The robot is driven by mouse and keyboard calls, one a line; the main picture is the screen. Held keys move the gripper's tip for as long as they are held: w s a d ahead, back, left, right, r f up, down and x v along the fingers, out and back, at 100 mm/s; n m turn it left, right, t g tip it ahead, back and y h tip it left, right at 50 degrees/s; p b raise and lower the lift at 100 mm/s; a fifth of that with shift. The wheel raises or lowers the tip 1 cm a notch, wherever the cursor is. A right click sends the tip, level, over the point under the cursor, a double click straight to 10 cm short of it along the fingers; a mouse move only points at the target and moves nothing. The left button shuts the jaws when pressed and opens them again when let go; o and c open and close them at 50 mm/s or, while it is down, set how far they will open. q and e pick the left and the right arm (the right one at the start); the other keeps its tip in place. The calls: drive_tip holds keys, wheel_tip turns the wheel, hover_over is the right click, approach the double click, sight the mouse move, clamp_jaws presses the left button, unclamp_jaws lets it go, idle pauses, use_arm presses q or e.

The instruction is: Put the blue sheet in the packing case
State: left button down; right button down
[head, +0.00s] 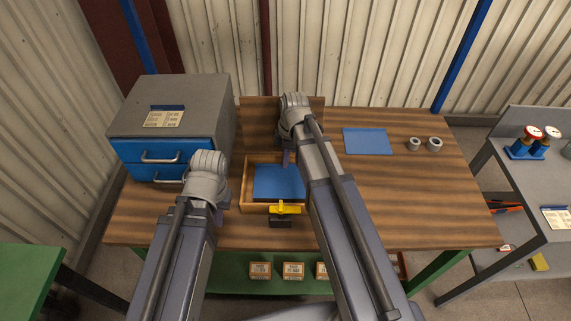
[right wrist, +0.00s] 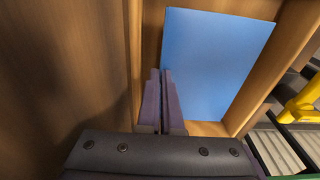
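The packing case (head: 247,190) is an open wooden box on the table; its wall also shows in the right wrist view (right wrist: 255,95). A blue sheet (head: 278,183) lies inside it, seen large in the right wrist view (right wrist: 215,60). Another blue sheet (head: 366,141) lies flat on the table to the right. My right gripper (head: 287,160) is over the case's back part. In the right wrist view its fingers (right wrist: 162,75) are together, overlapping the sheet's edge, with nothing visible between them. My left gripper (head: 222,212) is left of the case; its fingers are mostly hidden.
A brown panel (head: 258,120) stands upright behind the case. A yellow-handled fitting (head: 285,208) is at its front. A grey cabinet with blue drawers (head: 160,150) stands left. Two metal rings (head: 434,144) sit at right.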

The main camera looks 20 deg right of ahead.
drive_tip(key=shift+r, duration=0.1)
use_arm(q)
drive_tip(key=shift+f+b, duration=0.6)
use_arm(e)
drive_tip(key=shift+f, duration=0.65)
drive_tip(key=c, duration=1.5)
unclamp_jaws()
drive_tip(key=o, duration=0.4)
use_arm(q)
drive_tip(key=shift+r, duration=0.15)
use_arm(e)
drive_tip(key=shift+r, duration=0.15)
